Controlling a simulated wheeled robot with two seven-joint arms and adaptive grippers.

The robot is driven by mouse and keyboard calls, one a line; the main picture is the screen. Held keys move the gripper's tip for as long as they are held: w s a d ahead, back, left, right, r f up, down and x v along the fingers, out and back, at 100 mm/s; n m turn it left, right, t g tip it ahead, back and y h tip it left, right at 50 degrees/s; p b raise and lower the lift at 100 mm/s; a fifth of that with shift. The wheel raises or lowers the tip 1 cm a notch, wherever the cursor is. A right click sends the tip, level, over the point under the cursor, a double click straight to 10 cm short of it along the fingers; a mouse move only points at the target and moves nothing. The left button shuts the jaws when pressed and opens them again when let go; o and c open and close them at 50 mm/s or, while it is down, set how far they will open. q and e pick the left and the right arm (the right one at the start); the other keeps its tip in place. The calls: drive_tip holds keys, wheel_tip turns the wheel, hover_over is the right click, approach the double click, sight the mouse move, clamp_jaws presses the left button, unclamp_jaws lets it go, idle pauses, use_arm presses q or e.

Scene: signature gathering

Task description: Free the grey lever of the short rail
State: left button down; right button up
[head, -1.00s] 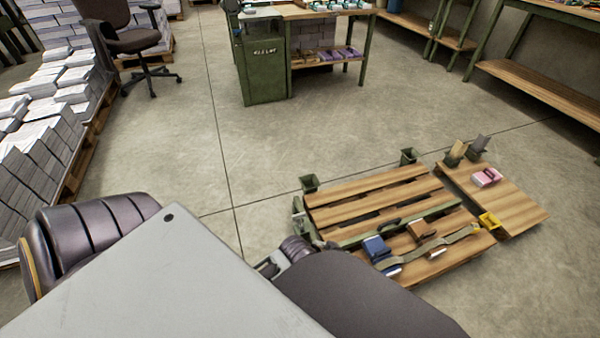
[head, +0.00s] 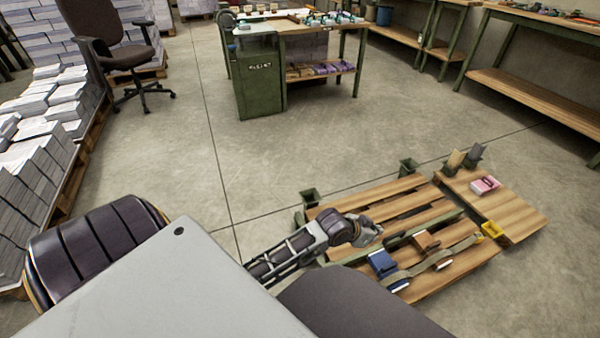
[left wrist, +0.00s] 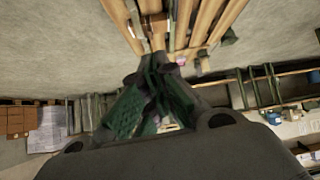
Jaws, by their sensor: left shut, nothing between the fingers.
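A long green rail (head: 435,225) lies across the slatted wooden pallet (head: 405,190) in the head view. My left gripper (head: 374,234) is over the pallet, by the left part of this rail, and covers some of it. It is shut and empty; I cannot tell whether it touches the rail. The left wrist view shows its dark green fingers (left wrist: 160,75) together, with the pallet slats (left wrist: 205,22) beyond. I cannot make out a grey lever for certain in either view, nor tell which part is the short rail. My right gripper is not in view.
A blue block (head: 383,264), a brown block (head: 426,242) and an olive strap (head: 440,256) lie on the pallet's near side. Green corner posts (head: 309,197) stand at its edge. A wooden board (head: 505,207) with a pink block (head: 486,185) adjoins at right. Open floor lies behind.

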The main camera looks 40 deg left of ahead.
use_arm(q)
drive_tip(key=w+a+y, duration=0.1)
drive_tip(key=w+a, duration=0.4)
drive_tip(key=w, duration=0.6)
drive_tip(key=w+a+f+n+g+y, duration=0.1)
drive_tip(key=w+a+f+n, duration=0.15)
drive_tip(key=a, duration=0.35)
drive_tip(key=w+a+f+n+g+y, duration=0.1)
drive_tip(key=w+a+f+g, duration=0.1)
drive_tip(key=w+a+f, duration=0.3)
drive_tip(key=s+a+f+n+g+y, duration=0.1)
drive_tip(key=s+a+f+n, duration=0.1)
drive_tip(key=a, duration=0.4)
drive_tip(key=s+a+f+n+g, duration=0.2)
drive_tip(key=a+f, duration=0.1)
drive_tip(key=a, duration=0.3)
drive_tip(key=s+a+f+n+g, duration=0.3)
drive_tip(key=s+a+f+n, duration=0.4)
drive_tip(key=s+a+n, duration=0.1)
drive_tip(key=shift+s+a+n+h, duration=0.2)
drive_tip(key=shift+s+n+h, duration=0.25)
drive_tip(key=shift+s, duration=0.7)
drive_tip(key=shift+f, duration=0.15)
